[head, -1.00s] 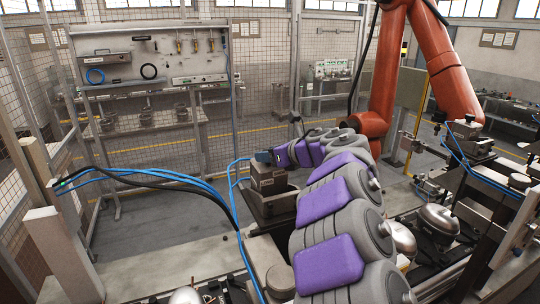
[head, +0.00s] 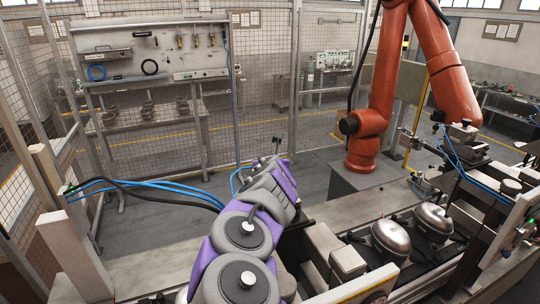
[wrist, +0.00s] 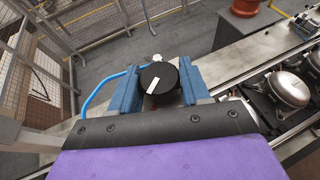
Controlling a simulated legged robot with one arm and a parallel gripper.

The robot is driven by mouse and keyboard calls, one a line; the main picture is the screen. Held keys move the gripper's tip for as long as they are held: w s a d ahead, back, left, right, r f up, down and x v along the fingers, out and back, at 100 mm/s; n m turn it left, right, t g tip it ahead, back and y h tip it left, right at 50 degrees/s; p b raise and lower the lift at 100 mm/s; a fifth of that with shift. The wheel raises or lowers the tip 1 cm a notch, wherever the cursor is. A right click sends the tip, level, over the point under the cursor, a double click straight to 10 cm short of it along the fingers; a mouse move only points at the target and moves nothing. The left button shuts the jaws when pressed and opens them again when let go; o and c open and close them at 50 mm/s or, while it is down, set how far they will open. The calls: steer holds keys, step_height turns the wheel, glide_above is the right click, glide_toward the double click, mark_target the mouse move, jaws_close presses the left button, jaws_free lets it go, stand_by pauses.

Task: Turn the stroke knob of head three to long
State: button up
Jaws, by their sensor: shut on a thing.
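A round black knob (wrist: 160,79) with a white stripe on its face fills the gap between my gripper's blue jaws in the wrist view. No scale or lettering for the stroke setting is readable, nor any head number. In the head view my purple and grey arm hides the jaws, the knob and most of the unit under them.
Silver domed compressors (head: 391,237) sit in the line to the right of my arm. A blue hose (wrist: 98,88) runs close to the left jaw in the wrist view. An orange robot arm (head: 374,115) stands behind the line. Mesh fencing (head: 265,60) closes the back.

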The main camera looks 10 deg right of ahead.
steer(key=shift+a+m+g+h+p, duration=0.3)
steer(key=shift+m+h+p, duration=0.75)
steer(key=shift+p, duration=0.55)
steer(key=shift+w+m+g+h+p, duration=0.1)
steer(key=shift+m+g+h+p, duration=0.75)
steer(key=shift+m+h, duration=0.65)
steer(key=m+g+h, duration=0.4)
steer(key=m, duration=0.1)
steer(key=shift+w+h, duration=0.1)
steer(key=shift+h, duration=0.15)
steer(key=shift+c, duration=0.2)
steer(key=shift+m+g+h, duration=0.8)
steer(key=shift+m+g, duration=1.55)
steer(key=shift+g, duration=0.3)
steer(key=o, duration=1)
steer(key=shift+w+d+f, duration=0.1)
steer(key=shift+w+d, duration=0.15)
steer(key=shift+o, duration=0.2)
steer(key=shift+s, duration=0.2)
